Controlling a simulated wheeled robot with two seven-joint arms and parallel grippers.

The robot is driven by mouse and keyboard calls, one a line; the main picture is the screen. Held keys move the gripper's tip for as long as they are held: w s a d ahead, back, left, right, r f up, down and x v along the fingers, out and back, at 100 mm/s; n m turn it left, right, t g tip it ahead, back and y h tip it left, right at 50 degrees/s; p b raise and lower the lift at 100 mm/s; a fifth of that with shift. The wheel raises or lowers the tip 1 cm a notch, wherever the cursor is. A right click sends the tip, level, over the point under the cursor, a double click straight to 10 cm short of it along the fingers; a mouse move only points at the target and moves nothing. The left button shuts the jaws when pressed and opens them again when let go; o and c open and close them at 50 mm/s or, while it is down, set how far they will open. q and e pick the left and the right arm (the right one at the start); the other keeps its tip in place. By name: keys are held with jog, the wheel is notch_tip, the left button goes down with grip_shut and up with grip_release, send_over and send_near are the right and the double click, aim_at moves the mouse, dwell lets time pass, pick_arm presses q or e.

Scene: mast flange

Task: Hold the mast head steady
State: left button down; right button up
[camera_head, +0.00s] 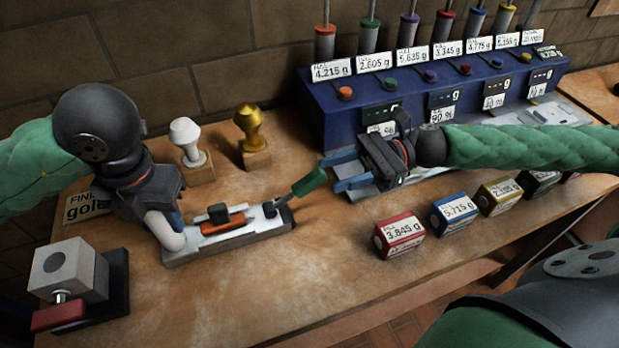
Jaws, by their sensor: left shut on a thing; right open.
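I cannot make out a mast head in the head view. My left gripper (168,222) is shut on a pale rounded piece (165,234) at the left end of a grey metal fixture (228,246); its jaws are largely hidden by the wrist. The fixture carries an orange part (222,224) with a dark block on top. A green-handled tool (308,182) slants up from the fixture's right end. My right gripper (338,172) is open, its blue fingers pointing left near the green handle; I cannot tell whether they touch it.
A white stamp (187,137) and a gold stamp (250,124) stand behind the fixture. A blue dispenser (420,105) fills the back right. Labelled boxes, including a red one (399,236), line the right. A vise-like block (68,270) stands front left. The front middle of the bench is clear.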

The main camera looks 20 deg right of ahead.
aim_at(301, 183)
jog(key=shift+a, duration=3)
grip_shut()
